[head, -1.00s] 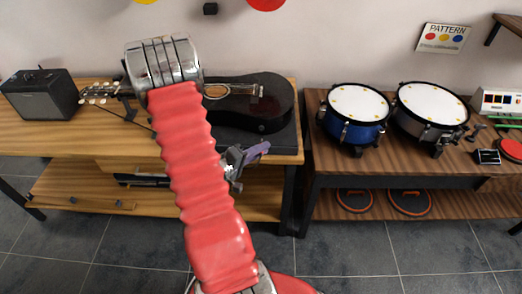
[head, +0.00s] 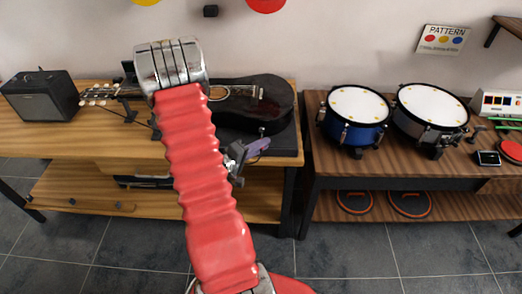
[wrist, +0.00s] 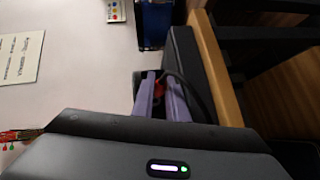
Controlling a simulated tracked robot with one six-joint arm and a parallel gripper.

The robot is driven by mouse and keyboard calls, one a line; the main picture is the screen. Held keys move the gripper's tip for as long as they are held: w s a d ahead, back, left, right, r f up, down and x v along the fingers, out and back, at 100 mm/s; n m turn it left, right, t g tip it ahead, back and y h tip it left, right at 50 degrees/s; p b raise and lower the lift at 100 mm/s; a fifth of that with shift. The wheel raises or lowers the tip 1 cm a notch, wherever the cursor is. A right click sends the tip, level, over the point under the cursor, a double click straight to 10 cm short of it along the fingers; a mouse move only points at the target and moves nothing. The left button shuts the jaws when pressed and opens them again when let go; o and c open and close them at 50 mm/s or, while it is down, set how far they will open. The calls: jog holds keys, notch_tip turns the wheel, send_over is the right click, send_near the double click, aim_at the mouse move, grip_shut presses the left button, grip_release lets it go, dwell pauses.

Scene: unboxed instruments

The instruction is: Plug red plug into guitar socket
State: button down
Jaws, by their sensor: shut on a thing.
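The dark guitar (head: 268,98) lies on a black slab on the left wooden table, with its neck to the left, partly behind my arm. I cannot make out its socket. My gripper (head: 262,143) has purple fingers and is at the slab's front edge, in front of the guitar body. In the wrist view my gripper (wrist: 161,90) is shut on a small red piece, the red plug (wrist: 160,85), mostly hidden between the fingers. A dark cable runs beside the fingers there.
A black amplifier (head: 41,95) stands at the table's left end. On the right table are a blue drum (head: 356,116), a grey drum (head: 431,112) and small electronic items. A gap separates the two tables. My red arm covers the left table's middle.

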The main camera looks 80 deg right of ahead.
jog(key=shift+w+d, duration=0.15)
jog(key=shift+d, duration=0.5)
jog(key=shift+w+d, duration=0.15)
jog(key=shift+d, duration=0.45)
jog(key=shift+w+d+r, duration=0.1)
jog(key=shift+w+d, duration=0.1)
jog(key=shift+d, duration=0.3)
jog(key=shift+w+d, duration=0.15)
jog(key=shift+d, duration=0.35)
dwell(2.1)
jog(key=c, duration=1.7)
grip_release()
jog(key=shift+o, duration=0.2)
jog(key=v, duration=1.3)
jog(key=shift+w+a, duration=0.25)
jog(key=shift+a, duration=0.1)
